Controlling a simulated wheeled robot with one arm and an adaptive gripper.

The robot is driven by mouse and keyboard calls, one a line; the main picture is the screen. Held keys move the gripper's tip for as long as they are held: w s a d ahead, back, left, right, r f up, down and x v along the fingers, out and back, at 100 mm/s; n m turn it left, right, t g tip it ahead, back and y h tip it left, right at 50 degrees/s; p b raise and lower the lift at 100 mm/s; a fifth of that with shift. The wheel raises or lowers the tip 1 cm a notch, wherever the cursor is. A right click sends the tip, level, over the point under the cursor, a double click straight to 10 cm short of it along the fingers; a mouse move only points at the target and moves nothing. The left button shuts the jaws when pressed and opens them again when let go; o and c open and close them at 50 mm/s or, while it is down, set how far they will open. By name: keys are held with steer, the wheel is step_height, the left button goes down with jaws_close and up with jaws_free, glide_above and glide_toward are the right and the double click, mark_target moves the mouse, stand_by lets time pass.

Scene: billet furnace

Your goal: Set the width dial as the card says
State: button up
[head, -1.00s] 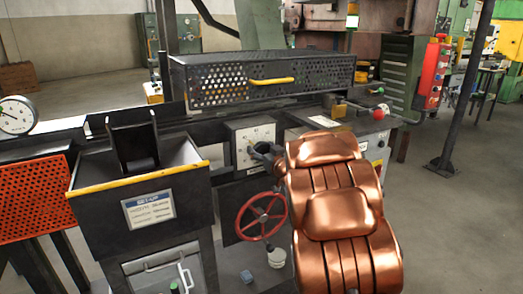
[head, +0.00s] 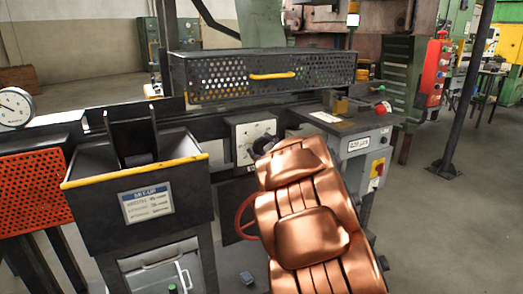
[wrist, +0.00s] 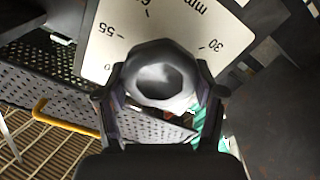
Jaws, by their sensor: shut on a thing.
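The width dial is a pale plate (head: 243,133) on the dark machine front in the head view. In the wrist view the plate (wrist: 185,35) shows "mm" and numbers such as 30 and 55. A dark knob (wrist: 160,78) stands out from it, between the two fingers of my gripper (wrist: 160,92), which is shut on it. The knob and my gripper hide part of the scale, and I cannot tell which number the knob points at. The card (head: 147,203) is white with a blue heading, on the front of the dark bin at left. Its text is too small to read.
My arm covers most of a red handwheel (head: 243,215) below the dial. A perforated guard (head: 215,80) with a yellow handle (head: 271,76) lies above. A grey control box (head: 360,142) with a red button is at right.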

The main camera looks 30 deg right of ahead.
steer(key=shift+a+n+b, duration=0.1)
steer(key=shift+n+b, duration=0.35)
steer(key=shift+n, duration=0.65)
steer(key=o, duration=1.1)
steer(key=shift+o, duration=0.2)
steer(key=s+a, duration=0.1)
steer(key=s, duration=1.1)
